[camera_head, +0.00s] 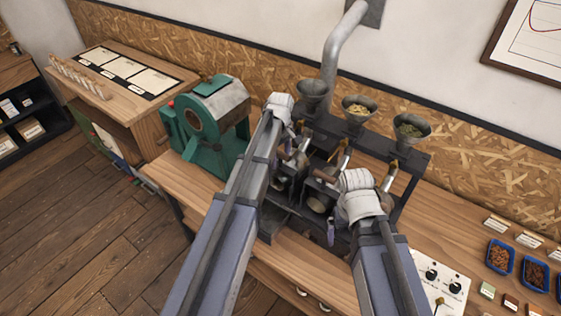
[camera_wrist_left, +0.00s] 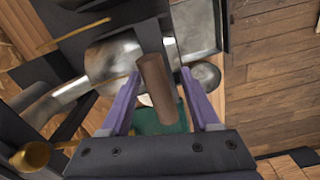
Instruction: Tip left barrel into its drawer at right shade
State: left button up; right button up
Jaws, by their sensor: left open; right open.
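The sample roaster is a dark frame (camera_head: 405,163) with metal barrels, largely hidden by my arms. My left gripper (camera_head: 284,160) is at its left part. In the left wrist view its purple fingers (camera_wrist_left: 161,103) are open on either side of a brown wooden handle (camera_wrist_left: 160,88), with gaps beside it. A shiny metal barrel (camera_wrist_left: 112,60) lies behind the handle. My right gripper (camera_head: 332,222) is open in front of another barrel (camera_head: 320,203); only one purple finger shows clearly. A grey tray-like part (camera_wrist_left: 196,28) shows in the left wrist view; I cannot tell whether it is the drawer.
Funnels stand above the frame: left (camera_head: 313,90), middle with pale beans (camera_head: 357,107), right with green beans (camera_head: 411,126). A green machine (camera_head: 205,125) stands left. Shade cards (camera_head: 124,68) lie on the far-left cabinet. Blue bean trays (camera_head: 501,258) and a control panel (camera_head: 446,284) lie right.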

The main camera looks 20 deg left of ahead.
pick_arm(q)
grip_shut()
dwell(0.5)
dwell(0.9)
